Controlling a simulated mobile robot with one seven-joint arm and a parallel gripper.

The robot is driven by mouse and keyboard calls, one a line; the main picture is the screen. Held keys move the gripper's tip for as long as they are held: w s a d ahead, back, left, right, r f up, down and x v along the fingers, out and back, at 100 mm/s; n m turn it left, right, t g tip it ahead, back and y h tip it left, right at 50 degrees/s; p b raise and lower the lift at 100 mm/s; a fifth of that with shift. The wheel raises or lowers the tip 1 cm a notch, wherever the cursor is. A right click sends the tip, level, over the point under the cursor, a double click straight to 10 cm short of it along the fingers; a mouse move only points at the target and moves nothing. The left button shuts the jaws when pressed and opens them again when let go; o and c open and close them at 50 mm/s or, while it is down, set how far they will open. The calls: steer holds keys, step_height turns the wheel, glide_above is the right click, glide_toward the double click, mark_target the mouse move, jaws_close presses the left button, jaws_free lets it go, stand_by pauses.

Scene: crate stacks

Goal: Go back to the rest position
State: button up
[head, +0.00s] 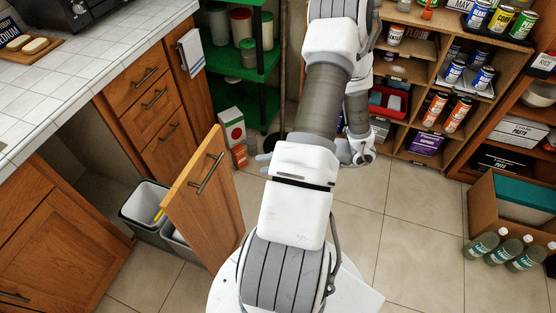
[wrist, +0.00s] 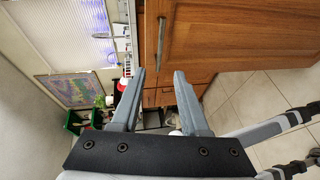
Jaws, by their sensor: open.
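My gripper (wrist: 160,72) is open in the wrist view, with its two fingers apart and nothing between them. A wooden cabinet door (wrist: 240,35) with a metal handle lies beyond and to the right of the fingertips in that view. In the head view my white and grey arm reaches away over the floor, and its links hide most of the gripper. The wooden door (head: 213,215) stands open to the left of my arm there, apart from the arm links.
Grey bins (head: 140,212) stand behind the open door, under the tiled counter (head: 80,75). A green shelf (head: 245,60) and a wooden shelf (head: 410,75) with cans stand at the back. The tiled floor (head: 410,250) is clear right of my arm.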

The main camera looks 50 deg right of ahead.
steer(key=shift+v, duration=1.05)
